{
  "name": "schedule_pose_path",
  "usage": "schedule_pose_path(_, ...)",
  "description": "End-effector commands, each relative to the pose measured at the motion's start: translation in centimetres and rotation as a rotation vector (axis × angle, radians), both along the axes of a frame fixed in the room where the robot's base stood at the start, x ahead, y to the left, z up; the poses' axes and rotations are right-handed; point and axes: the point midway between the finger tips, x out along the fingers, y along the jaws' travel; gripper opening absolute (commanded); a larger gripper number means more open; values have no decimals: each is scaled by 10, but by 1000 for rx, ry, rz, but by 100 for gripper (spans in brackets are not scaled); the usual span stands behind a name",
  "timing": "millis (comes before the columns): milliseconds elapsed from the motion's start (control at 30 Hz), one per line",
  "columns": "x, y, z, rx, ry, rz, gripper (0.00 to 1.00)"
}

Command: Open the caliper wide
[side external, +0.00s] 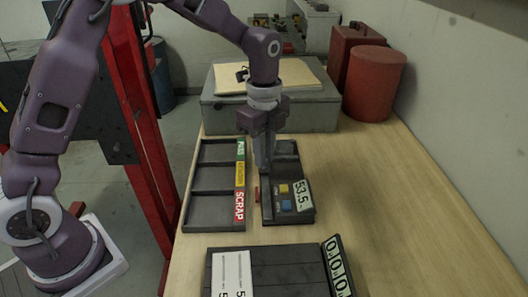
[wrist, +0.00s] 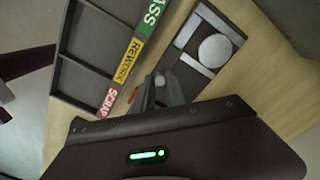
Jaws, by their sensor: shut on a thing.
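The caliper (side external: 280,205) is a dark flat device on the bench with a display reading 53.5 and blue and yellow buttons. In the wrist view its dark bed (wrist: 188,38) shows pale crossbars, with a pale round disc (wrist: 215,50) between them. My gripper (side external: 263,168) points down at the caliper's left side. In the wrist view its fingertips (wrist: 163,82) are close together on a small grey knob-like piece, mostly hidden by the fingers. I cannot tell how this piece joins the caliper.
A dark sorting tray (side external: 188,210) labelled PASS, REWORK and SCRAP lies just left of the caliper. A dark board (side external: 290,272) with a number display is in front. A grey case (side external: 310,113) and a red drum (side external: 375,85) stand behind. The bench at right is clear.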

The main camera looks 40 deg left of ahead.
Motion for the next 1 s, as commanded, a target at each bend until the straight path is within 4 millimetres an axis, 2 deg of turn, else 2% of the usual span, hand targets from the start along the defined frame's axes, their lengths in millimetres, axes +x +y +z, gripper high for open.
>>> schedule_pose_path(300,0,0,1,0,-3,0,0)
schedule_pose_path(500,-12,-13,1,-1,-1,-2,0)
schedule_pose_path(733,-13,-13,1,0,-2,1,0)
schedule_pose_path(767,-13,-13,1,0,-2,1,20)
schedule_pose_path(833,-13,-13,1,0,-2,1,34)
schedule_pose_path(867,-13,-13,1,0,-2,1,38)
schedule_pose_path(1000,-13,-13,1,0,-1,0,38)
